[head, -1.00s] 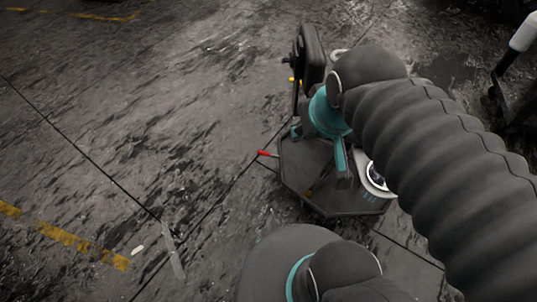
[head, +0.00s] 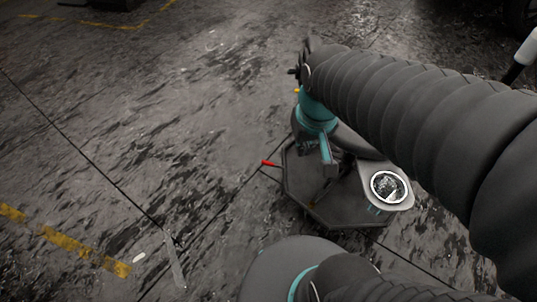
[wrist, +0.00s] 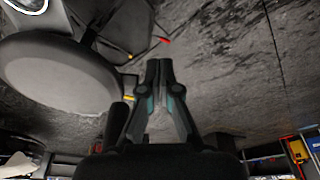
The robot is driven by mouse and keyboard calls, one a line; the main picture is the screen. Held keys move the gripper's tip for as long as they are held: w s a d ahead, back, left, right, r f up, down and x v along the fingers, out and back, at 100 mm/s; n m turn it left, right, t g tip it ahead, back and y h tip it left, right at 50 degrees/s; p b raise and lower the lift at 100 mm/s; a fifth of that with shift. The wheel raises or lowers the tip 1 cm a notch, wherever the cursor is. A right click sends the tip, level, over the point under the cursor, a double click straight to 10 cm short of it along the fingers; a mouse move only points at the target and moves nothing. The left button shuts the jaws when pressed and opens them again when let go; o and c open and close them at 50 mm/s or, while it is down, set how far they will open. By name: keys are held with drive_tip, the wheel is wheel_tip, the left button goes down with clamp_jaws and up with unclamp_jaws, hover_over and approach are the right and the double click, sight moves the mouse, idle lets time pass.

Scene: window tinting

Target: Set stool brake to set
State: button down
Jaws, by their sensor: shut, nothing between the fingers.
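The stool has a dark, many-sided base tray (head: 345,210) low on the floor. A short red-tipped lever (head: 270,164) sticks out from its left edge; the lever also shows in the wrist view (wrist: 164,40). I cannot tell from its angle which brake position it is in. The round dark seat (wrist: 60,75) fills the left of the wrist view. My gripper (wrist: 158,63) is shut and empty, its fingertips apart from the lever, which appears beyond them. In the head view my arm hides part of the stool.
A white-rimmed round item (head: 390,187) is at the tray's right side. A small yellow part (wrist: 128,98) shows close to my gripper's left. The floor left of the stool is mostly open, with a worn yellow stripe (head: 70,240). A dark wheel (head: 522,18) stands far right.

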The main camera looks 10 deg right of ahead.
drive_tip(key=w+f+m+g, duration=0.2)
drive_tip(key=w+f+m, duration=0.3)
drive_tip(key=w+f, duration=0.8)
drive_tip(key=w+f+m+g, duration=0.3)
drive_tip(key=w+f+m, duration=0.3)
drive_tip(key=w+f, duration=0.7)
drive_tip(key=w+f+m, duration=0.1)
drive_tip(key=m, duration=0.2)
drive_tip(key=w+f+m+t, duration=0.1)
drive_tip(key=m, duration=0.2)
drive_tip(key=w+f+m+h, duration=0.1)
drive_tip(key=w+m, duration=0.1)
drive_tip(key=m, duration=0.1)
drive_tip(key=shift+a+t, duration=0.25)
drive_tip(key=shift+t, duration=0.15)
drive_tip(key=shift+f, duration=0.1)
